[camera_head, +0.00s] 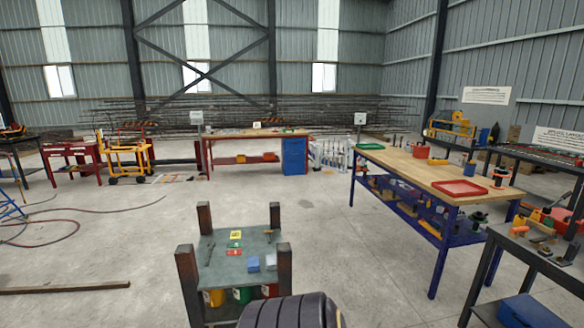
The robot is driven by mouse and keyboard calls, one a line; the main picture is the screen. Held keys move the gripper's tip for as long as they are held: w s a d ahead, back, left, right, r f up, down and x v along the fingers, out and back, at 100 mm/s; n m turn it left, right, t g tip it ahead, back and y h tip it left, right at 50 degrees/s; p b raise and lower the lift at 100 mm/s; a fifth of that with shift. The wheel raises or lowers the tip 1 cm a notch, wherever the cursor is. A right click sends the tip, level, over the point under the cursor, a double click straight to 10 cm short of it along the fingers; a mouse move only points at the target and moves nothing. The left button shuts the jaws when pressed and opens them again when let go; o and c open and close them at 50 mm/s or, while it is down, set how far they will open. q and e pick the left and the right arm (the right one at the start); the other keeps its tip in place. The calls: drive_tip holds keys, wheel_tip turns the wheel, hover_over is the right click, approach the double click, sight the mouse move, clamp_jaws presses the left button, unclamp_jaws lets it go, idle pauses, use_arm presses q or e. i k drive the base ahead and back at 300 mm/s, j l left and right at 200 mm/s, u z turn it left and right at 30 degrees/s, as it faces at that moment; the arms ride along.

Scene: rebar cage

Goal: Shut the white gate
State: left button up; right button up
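A white gate (330,153) with several upright bars stands on the floor in the back middle of the head view. It is between the far workbench with the blue drawer unit and the long blue-framed table. It is small and far off, and I cannot tell how far open it is or see its latch. Neither of my grippers is in view.
A small dark table (240,262) with posts stands close in front. The blue-framed table (385,161) is at the right, and the far workbench (235,134) at the back. A yellow cart (128,160) and red hoses (75,215) are at the left. Open floor (325,225) lies between the tables.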

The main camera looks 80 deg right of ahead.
sight(344, 170)
drive_tip(key=z, duration=3.4)
